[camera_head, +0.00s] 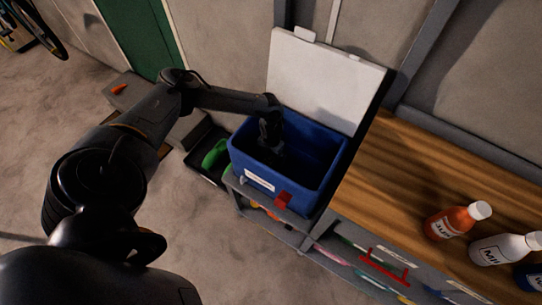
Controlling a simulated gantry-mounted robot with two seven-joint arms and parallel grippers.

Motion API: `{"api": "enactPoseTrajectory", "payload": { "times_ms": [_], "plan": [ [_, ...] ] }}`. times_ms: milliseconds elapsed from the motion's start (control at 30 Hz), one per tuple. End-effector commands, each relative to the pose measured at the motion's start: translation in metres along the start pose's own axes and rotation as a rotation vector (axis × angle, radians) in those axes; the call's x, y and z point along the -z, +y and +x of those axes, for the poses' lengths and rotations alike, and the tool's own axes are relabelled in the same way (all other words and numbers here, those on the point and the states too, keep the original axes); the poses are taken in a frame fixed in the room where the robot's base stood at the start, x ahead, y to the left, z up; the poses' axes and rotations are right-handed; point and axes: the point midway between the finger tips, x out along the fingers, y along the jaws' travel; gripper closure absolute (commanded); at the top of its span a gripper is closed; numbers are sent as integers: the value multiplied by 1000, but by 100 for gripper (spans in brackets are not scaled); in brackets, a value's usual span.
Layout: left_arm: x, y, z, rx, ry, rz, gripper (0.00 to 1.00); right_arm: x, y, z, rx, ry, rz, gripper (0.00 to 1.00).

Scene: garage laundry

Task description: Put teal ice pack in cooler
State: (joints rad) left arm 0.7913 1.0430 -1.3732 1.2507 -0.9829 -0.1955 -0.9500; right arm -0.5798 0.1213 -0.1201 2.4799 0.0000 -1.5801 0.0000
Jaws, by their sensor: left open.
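The blue cooler (255,179) stands on a grey shelf unit beside the workbench. Its white lid (322,75) is swung up and open at the back. My left arm reaches in from the left, and my left gripper (272,150) points down inside the cooler's mouth near its left side. The gripper is open; its fingertips are dark against the shadowed interior. I cannot make out a teal ice pack; the cooler's floor is too dark to tell what lies there. My right gripper is not in view.
A wooden workbench (400,165) at the right holds an orange bottle (449,222) and a white bottle (497,249). A dark tray with a green object (215,154) lies left of the cooler. A red latch (283,199) is on the cooler's front. Concrete floor is open at left.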

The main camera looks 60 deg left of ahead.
Motion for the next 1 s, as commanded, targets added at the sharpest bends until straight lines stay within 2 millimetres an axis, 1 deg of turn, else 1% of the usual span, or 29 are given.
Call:
{"api": "enactPoseTrajectory", "payload": {
  "times_ms": [33, 300, 500, 700, 1000],
  "plan": [
    [-1, 0, -12, 1, -2, 0, 0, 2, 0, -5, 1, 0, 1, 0],
    [0, 0, -62, 1, -2, -1, 0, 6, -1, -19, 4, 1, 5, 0],
    [0, 0, -91, 1, -1, 0, 0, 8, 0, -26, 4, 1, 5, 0],
    [0, 0, -105, 0, 0, -1, 0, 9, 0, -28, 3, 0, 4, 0],
    [0, 0, -107, 0, 0, 0, 0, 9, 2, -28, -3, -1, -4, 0]
  ]
}}
